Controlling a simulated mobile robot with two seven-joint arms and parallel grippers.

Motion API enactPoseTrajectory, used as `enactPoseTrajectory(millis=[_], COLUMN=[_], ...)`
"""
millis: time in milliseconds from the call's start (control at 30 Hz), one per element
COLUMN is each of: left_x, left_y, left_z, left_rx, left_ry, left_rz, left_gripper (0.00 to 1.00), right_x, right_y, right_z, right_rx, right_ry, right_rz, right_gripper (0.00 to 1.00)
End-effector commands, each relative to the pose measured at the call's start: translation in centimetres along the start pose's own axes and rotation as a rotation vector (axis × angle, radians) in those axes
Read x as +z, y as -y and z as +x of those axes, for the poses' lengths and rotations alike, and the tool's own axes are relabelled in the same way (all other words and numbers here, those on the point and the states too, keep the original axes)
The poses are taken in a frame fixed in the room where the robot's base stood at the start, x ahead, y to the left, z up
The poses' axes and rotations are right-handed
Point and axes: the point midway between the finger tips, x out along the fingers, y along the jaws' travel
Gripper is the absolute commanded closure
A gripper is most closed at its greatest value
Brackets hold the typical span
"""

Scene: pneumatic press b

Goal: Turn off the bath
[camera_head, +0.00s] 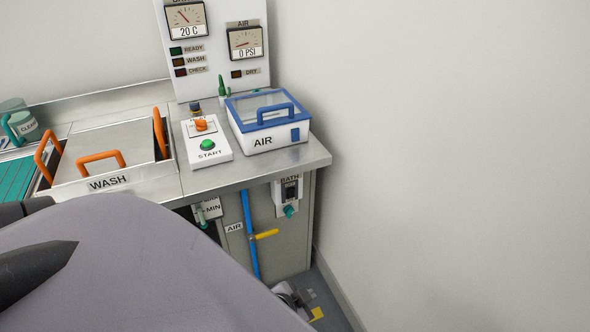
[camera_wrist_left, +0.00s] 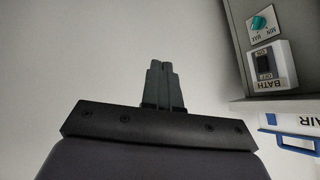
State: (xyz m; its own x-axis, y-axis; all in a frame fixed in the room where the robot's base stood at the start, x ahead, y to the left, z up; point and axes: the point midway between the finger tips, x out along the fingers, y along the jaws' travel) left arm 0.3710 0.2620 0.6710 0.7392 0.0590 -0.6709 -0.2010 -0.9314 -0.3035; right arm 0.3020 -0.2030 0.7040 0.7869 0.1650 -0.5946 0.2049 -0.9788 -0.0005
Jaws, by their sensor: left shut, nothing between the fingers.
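The bath switch (camera_head: 291,190) is a black rocker in a white housing labelled BATH, on the front of the cabinet below the counter's right end. In the left wrist view the rocker (camera_wrist_left: 264,63) shows upside down with ON and OFF marks. I cannot tell which side is pressed. My left gripper (camera_head: 302,297) is low in the head view, below the switch and partly hidden by my arm. In the left wrist view its fingers (camera_wrist_left: 162,85) are together and empty, apart from the switch. My right gripper is not in view.
A teal MIN–MAX knob (camera_wrist_left: 258,22) sits beside the switch. A blue pipe (camera_head: 250,235) with a yellow lever (camera_head: 267,234) is on the left. The AIR box (camera_head: 268,120) stands on the counter (camera_head: 315,154) above. A bare wall (camera_head: 450,170) bounds the right.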

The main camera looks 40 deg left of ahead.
Motion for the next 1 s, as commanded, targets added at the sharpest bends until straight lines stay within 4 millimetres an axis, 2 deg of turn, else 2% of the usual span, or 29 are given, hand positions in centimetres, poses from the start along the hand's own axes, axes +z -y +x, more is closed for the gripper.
enactPoseTrajectory(millis=[33,200,333,500,600,733,1000], left_x=[-0.5,-1.9,-3.6,-6.7,-8.3,-9.8,-10.5], left_y=[1.7,7.3,11.3,15.4,17.0,18.2,18.8], left_z=[2.2,7.0,9.3,10.6,10.7,10.5,10.2], left_rx=[-0.052,-0.209,-0.309,-0.407,-0.443,-0.469,-0.484], left_ry=[0.034,0.194,0.327,0.491,0.567,0.630,0.661], left_rz=[0.043,0.177,0.250,0.317,0.344,0.364,0.375], left_gripper=[1.00,1.00,1.00,1.00,1.00,1.00,1.00], right_x=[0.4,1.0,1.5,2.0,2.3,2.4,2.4], right_y=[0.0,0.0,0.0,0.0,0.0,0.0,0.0], right_z=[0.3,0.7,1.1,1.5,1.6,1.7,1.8], right_rx=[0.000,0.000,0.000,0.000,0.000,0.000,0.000], right_ry=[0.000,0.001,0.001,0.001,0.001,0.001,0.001], right_rz=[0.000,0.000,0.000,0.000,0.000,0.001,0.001], right_gripper=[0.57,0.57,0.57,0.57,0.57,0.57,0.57])
